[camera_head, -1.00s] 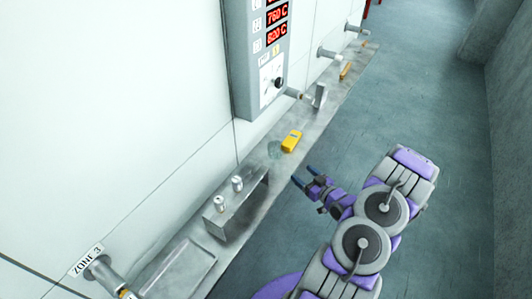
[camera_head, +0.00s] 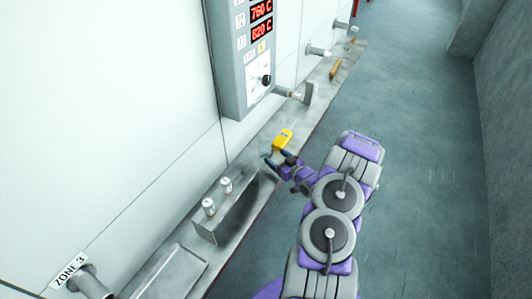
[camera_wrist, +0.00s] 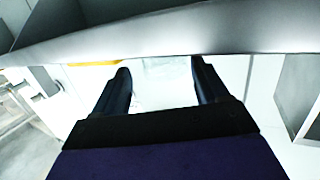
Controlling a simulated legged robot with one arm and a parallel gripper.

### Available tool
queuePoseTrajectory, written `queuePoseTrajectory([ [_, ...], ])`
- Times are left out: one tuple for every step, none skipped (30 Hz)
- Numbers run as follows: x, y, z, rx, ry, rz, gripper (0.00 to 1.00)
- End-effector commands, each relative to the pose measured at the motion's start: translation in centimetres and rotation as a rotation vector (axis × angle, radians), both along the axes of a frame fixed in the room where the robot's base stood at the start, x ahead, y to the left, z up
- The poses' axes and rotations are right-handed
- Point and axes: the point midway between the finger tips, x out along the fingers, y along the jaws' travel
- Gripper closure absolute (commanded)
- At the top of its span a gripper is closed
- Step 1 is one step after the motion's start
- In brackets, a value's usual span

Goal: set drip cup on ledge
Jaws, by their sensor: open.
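A clear, glassy cup-like thing (camera_wrist: 165,82), which I take for the drip cup, shows between my fingers in the wrist view. Its outline is faint. In the head view my gripper (camera_head: 278,161) covers most or all of it. My gripper is open, with one finger on each side of the clear thing in the wrist view (camera_wrist: 161,72). I cannot tell whether either finger touches it. The grey ledge (camera_head: 300,122) runs along the white wall, and my gripper is over its edge, close beside a yellow handheld device (camera_head: 283,138).
A raised metal stand (camera_head: 236,218) with two small metal cylinders on top is left of my gripper. A grey control box (camera_head: 240,75) with red readouts hangs above the ledge. Pipe stubs stick out of the wall. Open floor (camera_head: 425,180) lies to the right.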

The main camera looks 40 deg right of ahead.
Motion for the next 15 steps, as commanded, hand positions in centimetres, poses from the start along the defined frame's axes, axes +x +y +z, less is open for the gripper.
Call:
queuePoseTrajectory([
  [0.5,0.1,-0.1,-0.002,0.0,0.003,0.26],
  [0.8,0.2,-0.1,-0.002,0.0,0.003,0.26],
  [1.3,0.2,-0.1,-0.003,0.0,0.002,0.26],
  [1.8,0.3,-0.1,-0.004,0.0,0.003,0.26],
  [2.2,0.4,-0.1,-0.005,0.0,0.003,0.26],
  [2.7,0.5,-0.1,-0.006,0.0,0.003,0.26],
  [3.1,0.6,-0.1,-0.007,0.0,0.003,0.26],
  [3.5,0.6,-0.2,-0.008,0.0,0.002,0.26],
  [4.0,0.6,-0.2,-0.008,0.0,0.002,0.26],
  [4.2,0.6,-0.2,-0.007,0.0,0.002,0.26],
  [4.5,0.6,-0.2,-0.006,0.0,0.002,0.26],
  [4.7,0.6,-0.2,-0.006,0.0,0.002,0.26],
  [4.8,0.6,-0.2,-0.005,0.0,0.002,0.26],
  [4.9,0.5,-0.2,-0.004,0.0,0.002,0.26],
  [4.9,0.4,-0.3,-0.003,0.0,0.001,0.26],
])
